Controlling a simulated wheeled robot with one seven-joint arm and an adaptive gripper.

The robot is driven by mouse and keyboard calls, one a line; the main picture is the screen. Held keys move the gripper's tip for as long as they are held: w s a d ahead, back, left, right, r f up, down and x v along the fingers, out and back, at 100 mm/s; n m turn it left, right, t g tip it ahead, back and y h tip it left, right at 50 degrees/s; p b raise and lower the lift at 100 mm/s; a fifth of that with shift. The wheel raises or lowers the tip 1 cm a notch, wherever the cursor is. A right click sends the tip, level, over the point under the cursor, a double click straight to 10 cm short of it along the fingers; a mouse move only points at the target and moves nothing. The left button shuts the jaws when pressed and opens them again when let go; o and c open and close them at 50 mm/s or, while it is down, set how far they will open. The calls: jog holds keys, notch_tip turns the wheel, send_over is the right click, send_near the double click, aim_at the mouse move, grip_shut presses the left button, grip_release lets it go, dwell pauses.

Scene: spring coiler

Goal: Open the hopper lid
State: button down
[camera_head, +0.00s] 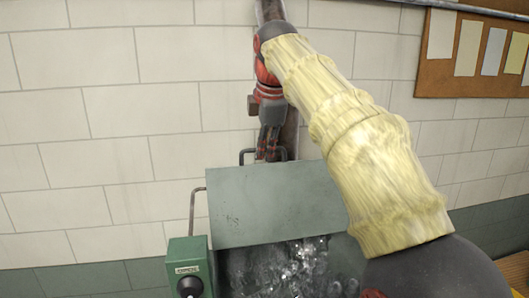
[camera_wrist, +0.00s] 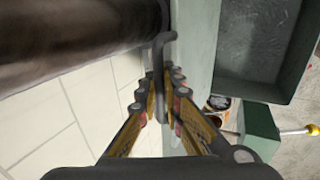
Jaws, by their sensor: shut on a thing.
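The hopper lid (camera_head: 275,205) is a flat grey-green panel that stands tilted up at the back of the hopper. The hopper opening in front of it shows shiny, clear-looking or metallic contents (camera_head: 298,265). A dark bar handle (camera_head: 246,153) sits at the lid's upper edge. My gripper (camera_head: 268,152) is at this handle, reaching down from above. In the wrist view my gripper (camera_wrist: 160,88) is shut on the handle (camera_wrist: 158,55), beside the lid's pale green edge (camera_wrist: 197,45). The fingertips partly hide the handle.
A green control box (camera_head: 188,265) with a black knob stands left of the hopper; it also seems to show in the wrist view (camera_wrist: 260,130). A dark pipe (camera_wrist: 70,45) runs close to my gripper. A tiled wall (camera_head: 90,110) is behind, with a pinboard (camera_head: 435,60) at right.

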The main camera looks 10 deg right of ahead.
jog(key=shift+r, duration=0.35)
jog(key=c, duration=2.3)
grip_release()
jog(key=shift+c, duration=0.2)
jog(key=shift+o, duration=1.1)
jog(key=shift+s, duration=0.1)
jog(key=shift+o, duration=0.6)
jog(key=shift+f, duration=0.2)
jog(key=shift+w, duration=0.2)
jog(key=v, duration=0.7)
jog(key=shift+s+r, duration=0.15)
